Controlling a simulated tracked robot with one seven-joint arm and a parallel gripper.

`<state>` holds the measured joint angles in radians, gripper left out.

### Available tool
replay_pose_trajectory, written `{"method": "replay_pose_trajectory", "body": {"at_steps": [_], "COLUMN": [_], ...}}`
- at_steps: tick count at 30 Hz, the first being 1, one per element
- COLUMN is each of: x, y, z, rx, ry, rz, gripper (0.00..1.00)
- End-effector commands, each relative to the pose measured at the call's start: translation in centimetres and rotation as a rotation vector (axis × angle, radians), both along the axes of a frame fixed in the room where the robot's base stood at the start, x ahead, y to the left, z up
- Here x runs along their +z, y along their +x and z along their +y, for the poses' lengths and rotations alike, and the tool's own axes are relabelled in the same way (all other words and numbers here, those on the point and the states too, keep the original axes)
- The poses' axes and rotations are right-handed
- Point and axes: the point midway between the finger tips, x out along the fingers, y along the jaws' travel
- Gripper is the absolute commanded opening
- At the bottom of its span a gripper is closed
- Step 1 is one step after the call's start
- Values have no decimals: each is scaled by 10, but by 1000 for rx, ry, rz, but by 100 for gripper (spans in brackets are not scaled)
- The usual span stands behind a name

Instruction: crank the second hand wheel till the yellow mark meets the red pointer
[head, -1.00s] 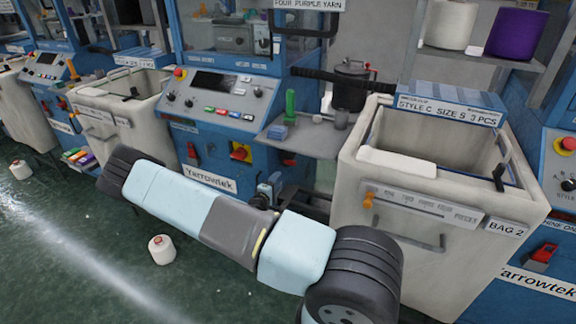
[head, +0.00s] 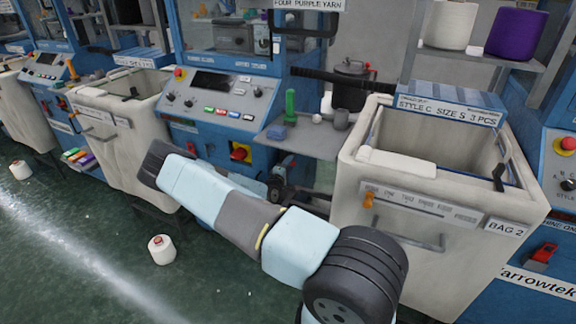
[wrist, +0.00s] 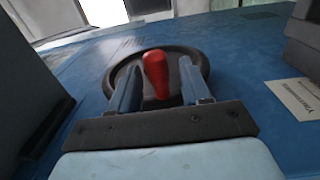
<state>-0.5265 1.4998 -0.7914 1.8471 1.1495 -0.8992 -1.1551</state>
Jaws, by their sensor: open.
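In the wrist view a dark hand wheel (wrist: 198,58) stands against the blue machine front. Its red crank handle (wrist: 155,72) points toward the camera. My gripper (wrist: 157,68) is open, with one blue-grey finger on each side of the red handle. I cannot tell whether either finger touches it. The yellow mark and the red pointer cannot be made out in either view. In the head view my arm crosses in front of the blue machine and hides the wheel.
A bin labelled BAG 2 (head: 480,222) stands close on the right, another bin (head: 125,125) on the left. A white yarn cone (head: 162,250) stands on the floor. A white label (wrist: 296,100) is right of the wheel.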

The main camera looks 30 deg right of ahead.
Motion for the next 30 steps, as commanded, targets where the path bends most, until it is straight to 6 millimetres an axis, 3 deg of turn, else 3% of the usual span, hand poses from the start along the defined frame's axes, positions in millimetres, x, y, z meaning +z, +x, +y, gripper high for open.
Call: {"method": "replay_pose_trajectory", "body": {"at_steps": [6,15,30], "x": [1,1,1], "y": [9,10,9], "z": [-11,-12,-12], "rx": [1,0,0], "ry": [-1,-1,-1], "rz": [0,0,1], "gripper": [47,47,0]}}
